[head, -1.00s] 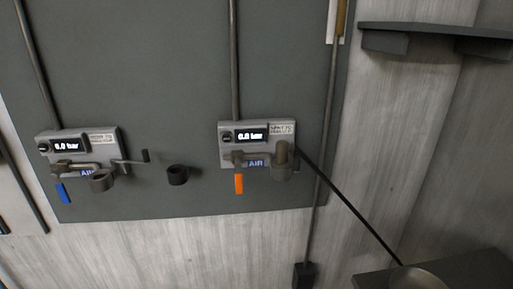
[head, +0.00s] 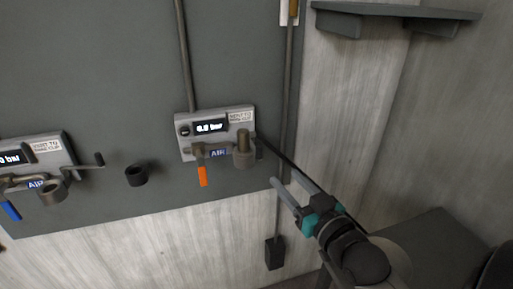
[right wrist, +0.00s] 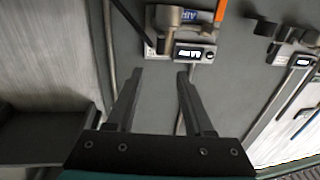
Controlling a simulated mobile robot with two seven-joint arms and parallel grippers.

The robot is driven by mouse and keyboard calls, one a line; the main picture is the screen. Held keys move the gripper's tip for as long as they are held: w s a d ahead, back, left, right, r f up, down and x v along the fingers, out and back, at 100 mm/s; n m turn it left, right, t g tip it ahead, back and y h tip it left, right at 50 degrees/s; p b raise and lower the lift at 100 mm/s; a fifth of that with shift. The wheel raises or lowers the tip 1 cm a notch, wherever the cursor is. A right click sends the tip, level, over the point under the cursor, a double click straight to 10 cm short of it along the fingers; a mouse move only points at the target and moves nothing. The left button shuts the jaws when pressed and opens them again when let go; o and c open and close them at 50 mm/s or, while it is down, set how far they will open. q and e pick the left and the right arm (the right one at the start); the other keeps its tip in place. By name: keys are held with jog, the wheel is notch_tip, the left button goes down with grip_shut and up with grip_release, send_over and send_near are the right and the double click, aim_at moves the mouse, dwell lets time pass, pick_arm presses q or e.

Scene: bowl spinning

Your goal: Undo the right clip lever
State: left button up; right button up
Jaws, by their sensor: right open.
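The right air unit (head: 215,117) is a grey box on the dark wall panel, with a display, an orange handle (head: 203,175) and a round coupling (head: 243,158) holding a brass-coloured plug (head: 243,138). A small dark piece, apparently the right clip lever (head: 259,148), lies close against the coupling's right side. My right gripper (head: 287,176) is open and empty, below and to the right of the coupling, apart from it. In the right wrist view the open fingers (right wrist: 160,73) point towards the unit (right wrist: 182,50), seen upside down. My left gripper is not in view.
The left air unit (head: 40,150) has a crank-like lever (head: 88,166) standing out. A dark holder (head: 136,175) sits between the units. A shelf (head: 400,12) is upper right.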

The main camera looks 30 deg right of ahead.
aim_at(261, 151)
jog(key=w, duration=0.9)
jog(key=w+d, duration=0.1)
jog(key=w, duration=0.4)
jog(key=shift+b, duration=0.35)
jog(key=shift+c, duration=0.4)
grip_shut()
dwell(0.5)
